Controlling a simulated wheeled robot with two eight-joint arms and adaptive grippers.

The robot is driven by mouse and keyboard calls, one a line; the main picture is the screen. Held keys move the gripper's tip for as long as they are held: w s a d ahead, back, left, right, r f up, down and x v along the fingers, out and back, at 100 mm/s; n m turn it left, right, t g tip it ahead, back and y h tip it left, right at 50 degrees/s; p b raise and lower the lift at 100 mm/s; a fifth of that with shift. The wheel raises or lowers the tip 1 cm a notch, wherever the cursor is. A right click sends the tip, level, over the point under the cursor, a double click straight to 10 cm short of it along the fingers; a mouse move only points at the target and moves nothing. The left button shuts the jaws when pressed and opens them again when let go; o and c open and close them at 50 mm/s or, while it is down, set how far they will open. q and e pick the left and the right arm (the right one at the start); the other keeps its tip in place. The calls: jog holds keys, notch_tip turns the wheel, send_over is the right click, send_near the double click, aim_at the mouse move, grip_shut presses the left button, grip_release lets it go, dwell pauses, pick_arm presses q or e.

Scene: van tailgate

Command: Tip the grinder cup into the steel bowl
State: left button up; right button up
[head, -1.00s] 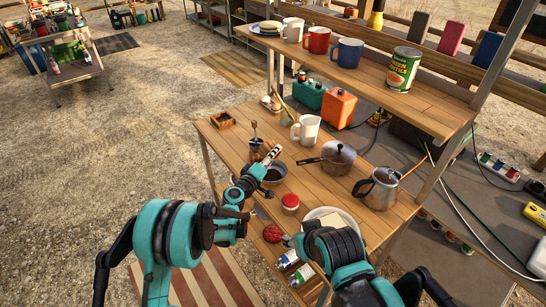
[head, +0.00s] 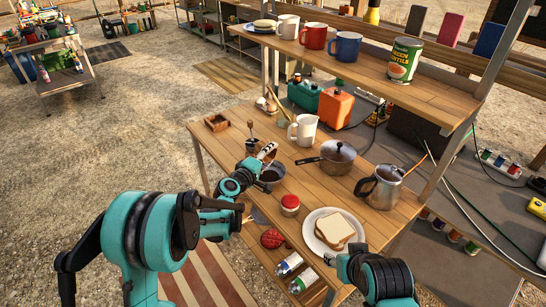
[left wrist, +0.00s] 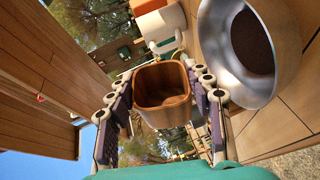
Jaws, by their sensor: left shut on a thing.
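My left gripper (head: 264,154) is beside the steel bowl (head: 271,173), at its upper-left rim in the head view. In the left wrist view, its two fingers (left wrist: 162,103) are shut on the brown wooden grinder cup (left wrist: 162,88), one on each side. The cup looks tilted, and its brown interior shows no clear loose contents. The steel bowl (left wrist: 252,50) is to the right of the cup, with dark brown matter inside. The cup is largely hidden in the head view. My right gripper (head: 335,260) is low by the sandwich plate, its fingers mostly hidden.
A grinder with a dark knob (head: 252,132) stands behind the left gripper. Nearby are a small wooden box (head: 217,122), a white pitcher (head: 303,131), a lidded pan (head: 337,157), a red-lidded jar (head: 289,205) and a steel kettle (head: 380,187). A shelf (head: 350,70) overhangs the back.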

aim_at(263, 145)
pick_arm(q)
jog(key=n+g+p, duration=0.1)
jog(key=w+r+n+g+p, duration=0.1)
jog(key=n+p, duration=0.1)
jog(key=a+r+n+g+p, duration=0.1)
jog(key=n+p, duration=0.1)
jog(key=shift+w+a+g+h, duration=0.1)
jog(key=shift+w+g+h, duration=0.1)
jog(key=shift+g+h, duration=0.15)
jog(key=n, duration=0.1)
jog(key=n+g+p, duration=0.1)
jog(key=r+g+h, duration=0.1)
jog(key=shift+w+a+n, duration=0.2)
jog(key=shift+w+n, duration=0.05)
jog(key=shift+n, duration=0.15)
jog(key=shift+r+n+g+h+p, duration=0.35)
jog(key=shift+n, duration=0.35)
jog(key=n+g+h, duration=0.1)
jog(key=r+n+g+h, duration=0.1)
jog(key=n, duration=0.1)
jog(key=shift+r, duration=0.25)
